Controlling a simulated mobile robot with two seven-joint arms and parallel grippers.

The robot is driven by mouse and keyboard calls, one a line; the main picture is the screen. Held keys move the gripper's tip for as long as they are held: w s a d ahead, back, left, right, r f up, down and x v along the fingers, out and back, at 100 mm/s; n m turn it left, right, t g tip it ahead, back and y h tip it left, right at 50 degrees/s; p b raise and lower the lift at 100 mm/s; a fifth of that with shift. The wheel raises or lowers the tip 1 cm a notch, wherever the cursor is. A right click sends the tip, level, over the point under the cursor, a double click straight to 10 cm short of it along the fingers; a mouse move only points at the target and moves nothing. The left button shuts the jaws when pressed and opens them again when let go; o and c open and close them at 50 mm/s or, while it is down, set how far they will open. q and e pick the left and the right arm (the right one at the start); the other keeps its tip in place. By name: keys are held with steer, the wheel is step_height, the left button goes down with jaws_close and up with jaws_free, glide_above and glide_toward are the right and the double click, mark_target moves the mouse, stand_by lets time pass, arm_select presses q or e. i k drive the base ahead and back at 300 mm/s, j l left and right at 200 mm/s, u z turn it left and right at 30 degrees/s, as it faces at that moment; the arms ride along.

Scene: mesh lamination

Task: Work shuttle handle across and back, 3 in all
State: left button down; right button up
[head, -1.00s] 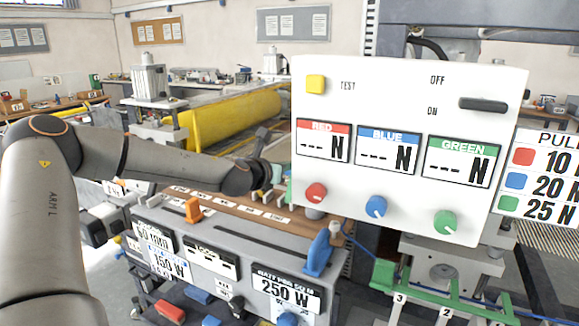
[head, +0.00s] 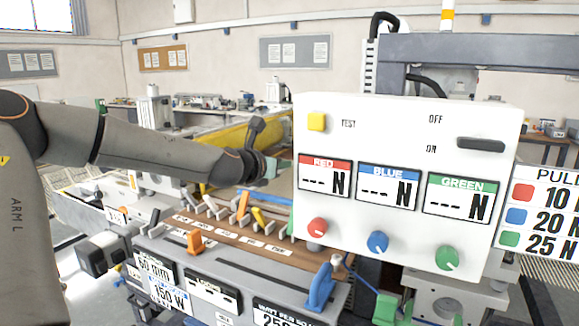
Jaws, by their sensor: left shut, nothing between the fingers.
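A blue handle (head: 321,287) stands at the right part of the same front, below the control panel. I cannot tell which of them is the shuttle handle. My left gripper (head: 272,168) is just left of the white panel (head: 400,120), above the brown board (head: 220,232), apart from both handles. It is shut and empty, with its tips partly hidden near the panel edge. My right gripper is not in view.
The panel carries red, blue and green knobs, blank N displays and a black switch (head: 481,144). Several tools and pegs (head: 243,206) stand along the brown board under my left gripper. A green bracket (head: 390,309) is at the lower right.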

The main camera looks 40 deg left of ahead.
mark_target(321, 283)
steer(key=k+l, duration=0.2)
steer(key=k, duration=0.3)
steer(key=k+l, duration=0.25)
steer(key=k, duration=0.2)
